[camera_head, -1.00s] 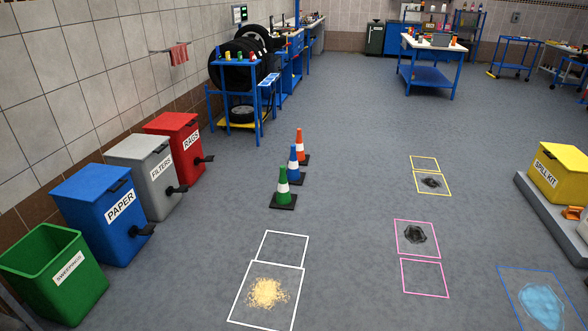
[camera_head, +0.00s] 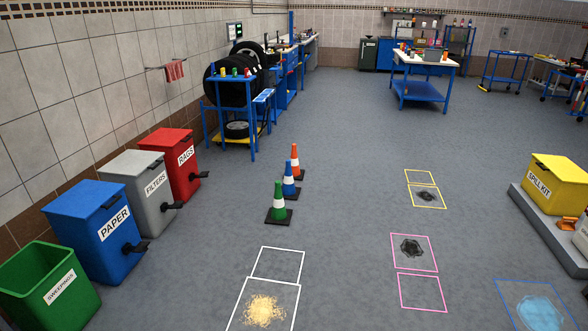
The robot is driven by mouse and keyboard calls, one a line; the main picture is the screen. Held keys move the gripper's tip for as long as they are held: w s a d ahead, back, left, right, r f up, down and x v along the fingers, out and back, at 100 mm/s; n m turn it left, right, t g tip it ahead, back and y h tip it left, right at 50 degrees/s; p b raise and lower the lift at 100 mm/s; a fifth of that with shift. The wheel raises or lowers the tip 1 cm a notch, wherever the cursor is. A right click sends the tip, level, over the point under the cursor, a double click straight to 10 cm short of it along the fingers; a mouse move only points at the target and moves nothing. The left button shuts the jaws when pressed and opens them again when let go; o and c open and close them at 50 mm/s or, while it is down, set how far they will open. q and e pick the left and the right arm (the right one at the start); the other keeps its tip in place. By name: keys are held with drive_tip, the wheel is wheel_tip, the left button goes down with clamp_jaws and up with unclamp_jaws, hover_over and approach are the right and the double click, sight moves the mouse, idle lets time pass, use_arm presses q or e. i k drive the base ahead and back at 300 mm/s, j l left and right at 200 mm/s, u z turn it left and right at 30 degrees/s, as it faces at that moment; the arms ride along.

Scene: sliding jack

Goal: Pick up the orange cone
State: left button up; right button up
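The orange cone (camera_head: 295,156) stands upright on the floor with a white band and a dark square base. It is the farthest of three cones in a row. The blue cone (camera_head: 289,178) stands just in front of it and partly covers its lower part. The green cone (camera_head: 279,201) stands nearest. Neither of my grippers shows in the head view.
Along the left wall stand the red rags bin (camera_head: 176,167), grey filters bin (camera_head: 145,190), blue paper bin (camera_head: 98,228) and green sweepings bin (camera_head: 48,288). A blue tire rack (camera_head: 253,134) stands behind the cones. Floor right of the cones is open, with taped squares and stains.

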sight(299, 174)
drive_tip(key=i+u, duration=0.3)
drive_tip(key=i, duration=1.25)
drive_tip(key=i+u, duration=0.1)
drive_tip(key=i, duration=1.1)
drive_tip(key=i+j, duration=0.15)
drive_tip(key=i, duration=1.25)
drive_tip(key=i+j+u, duration=0.1)
drive_tip(key=i, duration=1.3)
drive_tip(key=i+l+z, duration=0.15)
drive_tip(key=i+z, duration=0.15)
drive_tip(key=i, duration=0.45)
drive_tip(key=i+z, duration=0.3)
drive_tip(key=i, duration=0.4)
drive_tip(key=i+j+u, duration=0.1)
drive_tip(key=i+u, duration=0.25)
drive_tip(key=i, duration=0.3)
drive_tip(key=i+l+u, duration=0.15)
drive_tip(key=i+u, duration=0.2)
drive_tip(key=i, duration=0.3)
drive_tip(key=z, duration=0.45)
drive_tip(key=i+j+z, duration=0.1)
drive_tip(key=z, duration=0.35)
drive_tip(key=j+z, duration=0.1)
drive_tip(key=z, duration=0.4)
drive_tip(key=i+j+z, duration=0.1)
drive_tip(key=z, duration=0.35)
drive_tip(key=j+z, duration=0.1)
drive_tip(key=z, duration=0.35)
